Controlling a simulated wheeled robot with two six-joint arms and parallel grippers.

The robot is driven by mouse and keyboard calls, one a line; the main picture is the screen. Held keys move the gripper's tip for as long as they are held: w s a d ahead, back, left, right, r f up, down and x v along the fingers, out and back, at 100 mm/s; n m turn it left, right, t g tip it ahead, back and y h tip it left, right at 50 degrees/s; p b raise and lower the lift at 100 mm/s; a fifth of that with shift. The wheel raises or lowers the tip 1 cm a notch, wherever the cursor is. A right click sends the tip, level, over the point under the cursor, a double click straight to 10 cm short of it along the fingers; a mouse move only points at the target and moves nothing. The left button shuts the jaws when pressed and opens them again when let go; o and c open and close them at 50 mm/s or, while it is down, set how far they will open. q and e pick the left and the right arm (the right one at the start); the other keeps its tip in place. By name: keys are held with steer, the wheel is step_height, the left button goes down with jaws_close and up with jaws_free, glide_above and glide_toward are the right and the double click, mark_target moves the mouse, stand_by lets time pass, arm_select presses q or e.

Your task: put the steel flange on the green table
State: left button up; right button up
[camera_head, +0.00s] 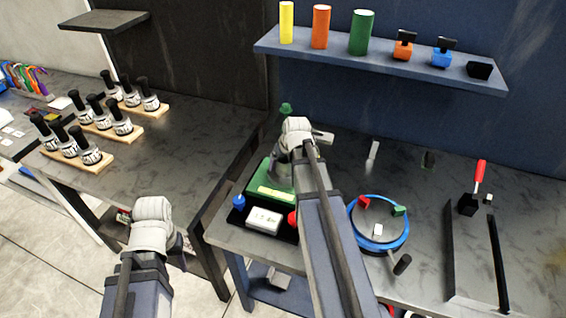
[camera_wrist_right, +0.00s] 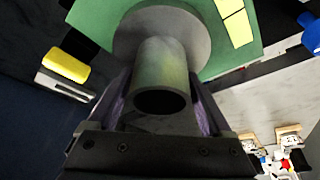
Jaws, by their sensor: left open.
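The steel flange, a grey disc with a pipe-like neck (camera_wrist_right: 160,70), shows large in the right wrist view. In the head view a bit of it (camera_head: 279,172) shows beside my right wrist. The green table (camera_head: 258,190) is a tilting plate with a yellow label; it also shows behind the flange in the wrist view (camera_wrist_right: 100,22). My right gripper (camera_wrist_right: 161,82) is shut on the flange's neck, over the green table. I cannot tell whether disc and table touch. My left gripper (camera_head: 183,245) is open and empty, low at the left, partly hidden by its wrist.
A blue-rimmed round fixture (camera_head: 378,222) with coloured blocks stands to the right of the green table. A wall shelf (camera_head: 380,62) hangs behind. Tool holders on wooden blocks (camera_head: 90,127) stand on the left bench.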

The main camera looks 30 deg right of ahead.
steer(key=shift+o, duration=0.8)
steer(key=shift+r, duration=0.25)
steer(key=p+v, duration=1.1)
steer(key=shift+r, duration=0.4)
steer(key=shift+s, duration=0.1)
